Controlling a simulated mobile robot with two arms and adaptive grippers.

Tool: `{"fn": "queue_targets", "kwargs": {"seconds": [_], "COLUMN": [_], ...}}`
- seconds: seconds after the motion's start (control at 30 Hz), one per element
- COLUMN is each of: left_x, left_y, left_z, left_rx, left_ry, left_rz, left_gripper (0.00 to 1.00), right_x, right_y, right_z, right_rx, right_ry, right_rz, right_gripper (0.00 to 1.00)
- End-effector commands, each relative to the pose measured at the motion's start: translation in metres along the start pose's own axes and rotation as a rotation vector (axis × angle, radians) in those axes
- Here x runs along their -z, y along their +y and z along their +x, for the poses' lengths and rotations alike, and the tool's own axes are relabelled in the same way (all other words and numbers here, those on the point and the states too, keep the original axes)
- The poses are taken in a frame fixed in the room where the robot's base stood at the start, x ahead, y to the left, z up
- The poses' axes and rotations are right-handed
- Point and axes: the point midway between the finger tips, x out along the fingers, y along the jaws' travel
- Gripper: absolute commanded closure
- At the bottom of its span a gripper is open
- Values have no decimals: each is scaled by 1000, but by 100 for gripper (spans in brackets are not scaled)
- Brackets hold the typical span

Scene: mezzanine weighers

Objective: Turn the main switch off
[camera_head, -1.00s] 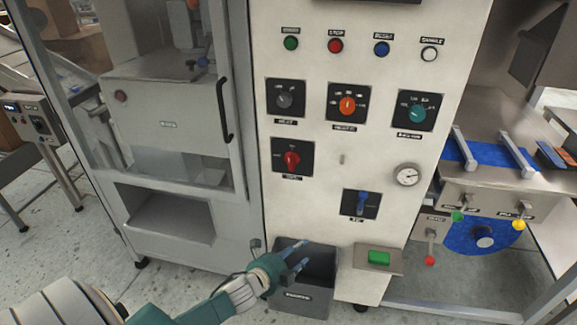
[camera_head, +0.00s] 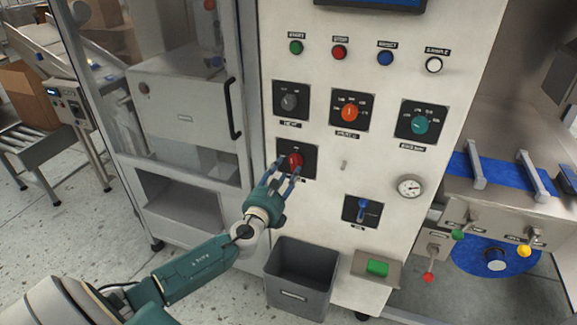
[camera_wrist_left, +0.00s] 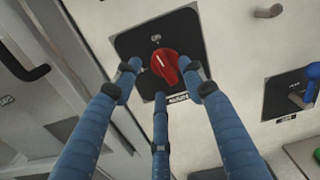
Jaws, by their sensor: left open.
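A red rotary switch knob (camera_head: 295,158) sits on a black square plate (camera_head: 310,150) at the lower left of the white panel. I take it for the main switch; its label is too small to read. In the left wrist view the red knob (camera_wrist_left: 165,65) shows a pale pointer mark tilted up and left. My left gripper (camera_head: 287,174) is open, with its blue fingers pointing at the knob from below. In the left wrist view the open fingers (camera_wrist_left: 160,78) are spread around the knob's lower side. I cannot tell whether they touch it.
Other rotary knobs, grey (camera_head: 289,101), orange (camera_head: 350,112) and teal (camera_head: 420,124), sit above and right. A blue handle (camera_head: 362,209) and a gauge (camera_head: 409,187) are to the right. A cabinet door handle (camera_head: 233,108) is left. A grey bin (camera_head: 285,282) stands below.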

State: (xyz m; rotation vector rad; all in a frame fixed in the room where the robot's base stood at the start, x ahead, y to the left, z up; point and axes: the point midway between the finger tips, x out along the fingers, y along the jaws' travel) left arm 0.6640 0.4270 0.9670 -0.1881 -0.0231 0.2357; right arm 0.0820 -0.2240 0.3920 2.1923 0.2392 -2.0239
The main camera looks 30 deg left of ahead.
Motion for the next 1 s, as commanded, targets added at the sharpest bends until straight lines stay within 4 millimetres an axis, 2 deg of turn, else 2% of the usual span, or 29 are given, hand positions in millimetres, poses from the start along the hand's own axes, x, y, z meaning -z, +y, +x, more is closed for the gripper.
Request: {"fn": "queue_targets", "kwargs": {"seconds": [0.1, 0.2, 0.57, 0.77, 0.8, 1.0], "left_x": [0, 0, 1, 1, 1, 1], "left_y": [0, 0, 0, 0, 0, 0], "left_z": [18, 26, 32, 31, 31, 31], "left_rx": [-1, 0, 1, 1, 1, 1], "left_ry": [-1, 0, 2, 2, 2, 2], "left_rz": [-1, 0, -1, -1, -1, -9], "left_gripper": [58, 58, 58, 96, 100, 100], "right_x": [4, 7, 8, 7, 7, 7], "right_y": [8, 14, 18, 17, 16, 14], "right_z": [0, 0, -1, -1, -1, 0], "right_rx": [-9, -16, -20, -19, -19, -16], "right_ry": [7, 11, 12, 12, 11, 11], "right_rz": [1, 3, 4, 3, 2, 1], "right_gripper": [60, 60, 60, 60, 60, 60]}}
